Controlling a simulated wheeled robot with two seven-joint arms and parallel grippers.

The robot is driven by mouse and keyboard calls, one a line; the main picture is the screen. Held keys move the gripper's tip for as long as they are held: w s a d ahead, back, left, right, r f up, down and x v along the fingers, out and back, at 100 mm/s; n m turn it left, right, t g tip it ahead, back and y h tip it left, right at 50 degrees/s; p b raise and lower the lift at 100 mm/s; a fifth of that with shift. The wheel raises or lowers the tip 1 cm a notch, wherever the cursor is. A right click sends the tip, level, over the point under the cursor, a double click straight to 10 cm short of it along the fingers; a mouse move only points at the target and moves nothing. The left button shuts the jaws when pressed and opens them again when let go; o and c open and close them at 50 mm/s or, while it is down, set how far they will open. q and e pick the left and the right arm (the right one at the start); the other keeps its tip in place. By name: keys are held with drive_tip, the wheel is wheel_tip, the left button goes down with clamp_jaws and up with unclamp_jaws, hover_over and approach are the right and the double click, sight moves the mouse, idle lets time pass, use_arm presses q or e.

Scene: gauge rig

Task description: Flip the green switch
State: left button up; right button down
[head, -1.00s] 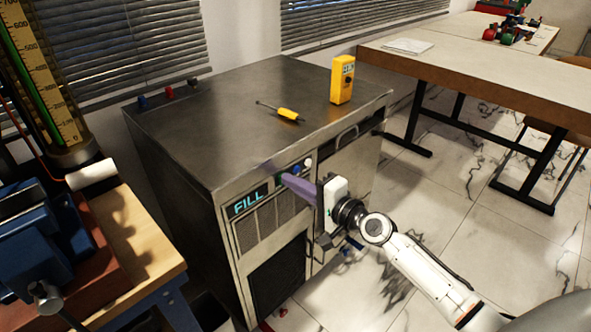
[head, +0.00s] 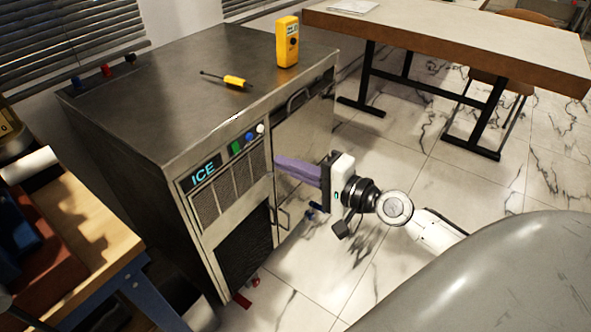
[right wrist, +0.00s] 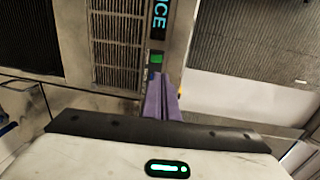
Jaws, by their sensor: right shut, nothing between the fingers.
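The green switch (head: 235,147) is on the front panel of the steel machine (head: 180,130), just right of a lit display (head: 203,170) reading ICE. It also shows in the right wrist view (right wrist: 156,58), just beyond the fingertips. A blue switch (head: 248,137) and a white knob (head: 260,128) sit to its right. My right gripper (head: 279,164) has purple fingers, shut and empty, in front of the machine, right of and below the green switch and apart from it. The switch's exact tilt is too small to tell. My left gripper is not in view.
A wooden workbench (head: 95,220) stands at left, a table (head: 450,40) at the back right. The floor right of the machine is mostly clear.

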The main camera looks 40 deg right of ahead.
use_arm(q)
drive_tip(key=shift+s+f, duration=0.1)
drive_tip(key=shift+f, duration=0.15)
use_arm(e)
drive_tip(key=shift+v, duration=0.9)
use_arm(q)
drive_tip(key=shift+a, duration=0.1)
